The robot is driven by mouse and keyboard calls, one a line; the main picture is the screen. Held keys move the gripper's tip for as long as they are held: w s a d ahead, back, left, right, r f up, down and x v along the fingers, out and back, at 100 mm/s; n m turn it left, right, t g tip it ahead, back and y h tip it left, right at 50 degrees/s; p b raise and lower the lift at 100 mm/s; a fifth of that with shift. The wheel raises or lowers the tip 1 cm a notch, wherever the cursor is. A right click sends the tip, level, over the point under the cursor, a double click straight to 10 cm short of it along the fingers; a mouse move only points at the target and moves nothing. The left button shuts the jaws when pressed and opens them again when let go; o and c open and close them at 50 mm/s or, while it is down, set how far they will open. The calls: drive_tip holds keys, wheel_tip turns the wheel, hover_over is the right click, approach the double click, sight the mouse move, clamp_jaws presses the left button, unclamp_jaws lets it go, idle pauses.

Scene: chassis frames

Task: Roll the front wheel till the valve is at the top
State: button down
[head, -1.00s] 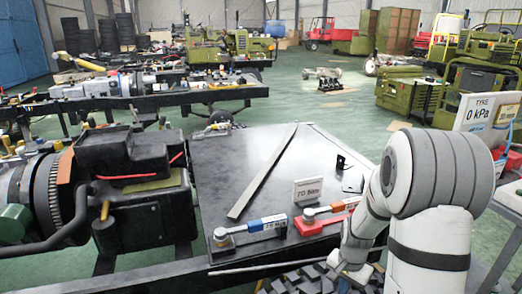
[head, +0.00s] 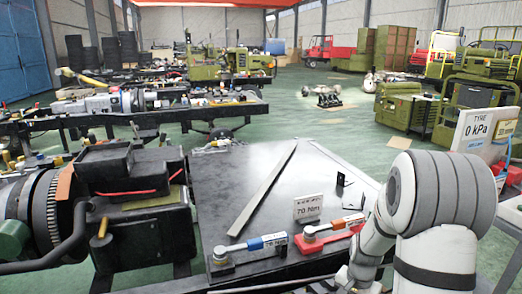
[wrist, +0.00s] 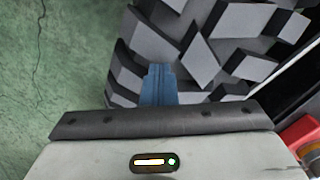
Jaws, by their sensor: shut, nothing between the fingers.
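The front wheel's tyre (wrist: 225,40) fills the upper middle and right of the wrist view as chunky grey tread blocks. Its valve is not in sight in either view. My gripper (wrist: 159,70) shows there as blue fingers closed together with nothing between them. The fingertips lie over the left part of the tread; I cannot tell whether they touch it. In the head view my arm comes down at the right, and its end is cut off by the bottom edge. The wheel does not show there.
A dark bench top (head: 270,180) bears a long metal bar (head: 262,190), a 70 Nm sign (head: 308,208), a blue-marked wrench (head: 250,246) and an orange-marked wrench (head: 330,230). A tyre gauge sign (head: 478,128) reads 0 kPa. Green floor (wrist: 60,50) is clear left of the tyre.

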drive_tip(key=shift+w+d+f, duration=0.1)
drive_tip(key=shift+d+f, duration=0.1)
drive_tip(key=shift+d, duration=0.35)
drive_tip(key=shift+w+d+f, duration=0.1)
drive_tip(key=shift+d+f, duration=0.1)
drive_tip(key=shift+d, duration=0.35)
drive_tip(key=shift+w+r+p, duration=0.15)
drive_tip(key=shift+r+p, duration=1.5)
drive_tip(key=shift+r, duration=0.75)
drive_tip(key=shift+r+p, duration=1.2)
drive_tip(key=shift+r, duration=0.6)
drive_tip(key=s+a+r+n+t+p, duration=0.1)
drive_tip(key=s+a+r+n, duration=0.3)
drive_tip(key=s+r, duration=0.5)
drive_tip(key=s+a+r+n+t+p, duration=0.1)
drive_tip(key=s+a+r+n, duration=0.3)
drive_tip(key=s+a+r, duration=0.4)
wheel_tip(320, 180, up, 3)
drive_tip(key=shift+s+a+f+t+p, duration=0.15)
drive_tip(key=shift+s+t+p, duration=0.15)
drive_tip(key=shift+s+p, duration=0.15)
